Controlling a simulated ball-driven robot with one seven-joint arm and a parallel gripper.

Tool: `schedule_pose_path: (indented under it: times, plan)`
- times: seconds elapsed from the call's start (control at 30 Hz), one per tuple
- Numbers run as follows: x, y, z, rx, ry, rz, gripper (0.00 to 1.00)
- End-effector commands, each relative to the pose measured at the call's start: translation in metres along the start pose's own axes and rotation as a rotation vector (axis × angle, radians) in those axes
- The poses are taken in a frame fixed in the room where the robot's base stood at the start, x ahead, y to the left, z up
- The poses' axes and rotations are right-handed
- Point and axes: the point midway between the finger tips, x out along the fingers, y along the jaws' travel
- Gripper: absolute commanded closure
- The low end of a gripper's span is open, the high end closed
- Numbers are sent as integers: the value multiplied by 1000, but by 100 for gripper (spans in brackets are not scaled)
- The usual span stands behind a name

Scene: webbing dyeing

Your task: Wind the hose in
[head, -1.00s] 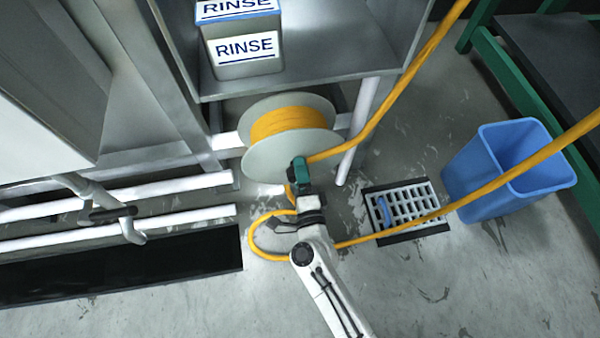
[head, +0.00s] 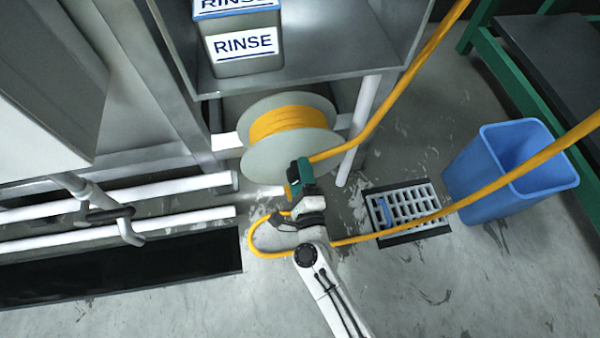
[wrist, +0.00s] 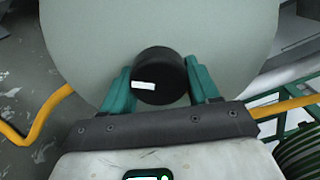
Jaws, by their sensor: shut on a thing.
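The hose reel has pale grey-green round flanges (head: 265,157) and yellow hose (head: 288,121) wound on its core. It sits under a steel shelf. My gripper (head: 301,172) is at the lower right edge of the near flange. In the wrist view, the teal fingers of my gripper (wrist: 158,74) are shut on a black round knob (wrist: 160,90) with a white mark, in front of the flange (wrist: 150,25). Loose yellow hose (head: 425,62) rises to the upper right. Another length (head: 470,198) crosses the floor area past the bin, with a loop beside my arm.
A blue bin (head: 500,180) stands at the right, beside a floor drain grate (head: 410,208). A white shelf leg (head: 362,125) is just right of the reel. White pipes (head: 170,219) run at the left above a dark floor trench (head: 120,272). A RINSE box (head: 240,45) stands on the shelf.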

Motion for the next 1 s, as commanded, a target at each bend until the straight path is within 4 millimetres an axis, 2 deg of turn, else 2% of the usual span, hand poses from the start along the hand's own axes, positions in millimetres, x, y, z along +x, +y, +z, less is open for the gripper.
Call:
schedule_pose_path:
  times: [0.1, 0.13, 0.33, 0.67, 0.77, 1.0]
  plan:
    - [0, 1, -2, -1, 4, 2, 70]
    - [0, 1, -2, -1, 4, 2, 38]
    - [0, 1, -1, -2, 2, 1, 19]
    - [-5, 1, 0, -2, 1, 2, 18]
    - [-17, 0, 0, -3, 1, 2, 18]
    - [-64, 1, 0, -3, 2, 5, 18]
